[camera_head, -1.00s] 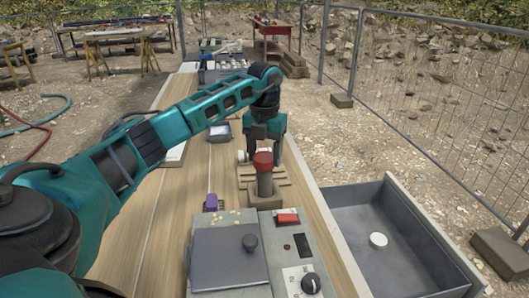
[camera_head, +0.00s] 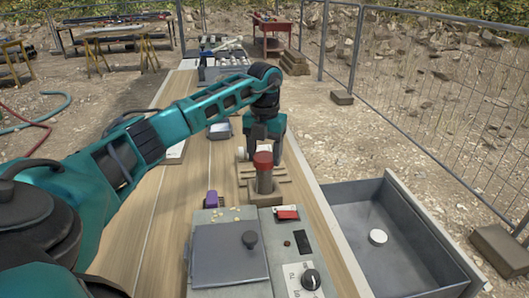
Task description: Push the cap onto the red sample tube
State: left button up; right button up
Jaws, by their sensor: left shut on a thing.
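Whether the cap is fully seated on the tube cannot be told. My right gripper is not in view.
A grey box with a knobbed lid (camera_head: 228,254) and a control panel (camera_head: 303,270) stand in front of the tube. A purple item (camera_head: 211,199) lies left. Bare bench lies left.

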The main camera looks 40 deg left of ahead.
pick_arm(q)
jog(key=shift+f, duration=0.25)
jog(key=o, duration=1.1)
jog(key=shift+o, duration=0.3)
jog(key=shift+o, duration=0.6)
jog(key=shift+r, duration=0.1)
jog(key=shift+r+p, duration=0.4)
jog(key=shift+r, duration=3.05)
jog(key=shift+c, duration=0.3)
